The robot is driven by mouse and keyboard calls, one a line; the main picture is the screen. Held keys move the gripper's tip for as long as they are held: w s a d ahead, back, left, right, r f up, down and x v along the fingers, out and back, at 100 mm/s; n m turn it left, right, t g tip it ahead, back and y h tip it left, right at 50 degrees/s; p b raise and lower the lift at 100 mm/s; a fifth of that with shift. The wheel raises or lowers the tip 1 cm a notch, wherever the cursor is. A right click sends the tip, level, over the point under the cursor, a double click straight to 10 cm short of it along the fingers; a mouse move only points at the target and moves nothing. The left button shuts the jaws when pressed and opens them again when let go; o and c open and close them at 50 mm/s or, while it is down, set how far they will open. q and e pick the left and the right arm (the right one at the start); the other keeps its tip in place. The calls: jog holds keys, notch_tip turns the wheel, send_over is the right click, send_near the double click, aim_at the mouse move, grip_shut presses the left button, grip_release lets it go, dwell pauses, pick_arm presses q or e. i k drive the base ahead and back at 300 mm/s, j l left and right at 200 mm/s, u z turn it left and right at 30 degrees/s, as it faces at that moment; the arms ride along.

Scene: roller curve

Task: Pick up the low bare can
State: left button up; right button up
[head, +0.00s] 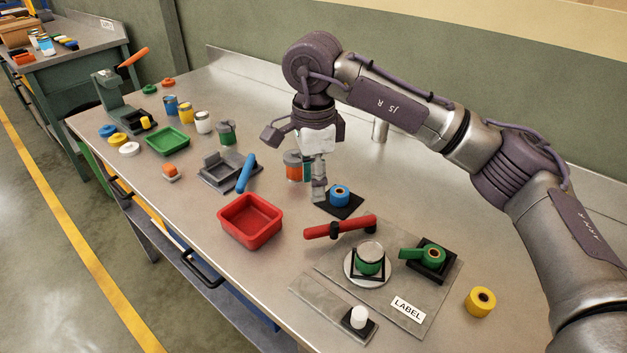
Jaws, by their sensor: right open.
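My right gripper (296,166) reaches down over the middle of the bench with its fingers spread wide, holding nothing that I can see. A can with a grey top and orange and teal colouring (292,160) stands behind and between the fingers in the picture, partly hidden; contact cannot be told. A bare metal cylinder (380,130) stands near the back wall under my right forearm, its top partly covered. A short grey and green can (226,132) stands to the left. I cannot tell for sure which one is the low bare can. My left gripper is out of view.
A blue tape roll (340,194) on a black pad sits close right of the fingers. A red tray (250,222), a red-handled tool (340,227) and a grey fixture with blue handle (222,171) lie in front. A green-labelled can (370,261) stands in a holder.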

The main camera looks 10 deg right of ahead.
aim_at(370, 253)
jog(key=k+j, duration=0.15)
jog(key=k, duration=0.35)
jog(key=k+j, duration=0.15)
jog(key=k, duration=0.35)
jog(key=k+j, duration=0.15)
jog(key=k, duration=0.35)
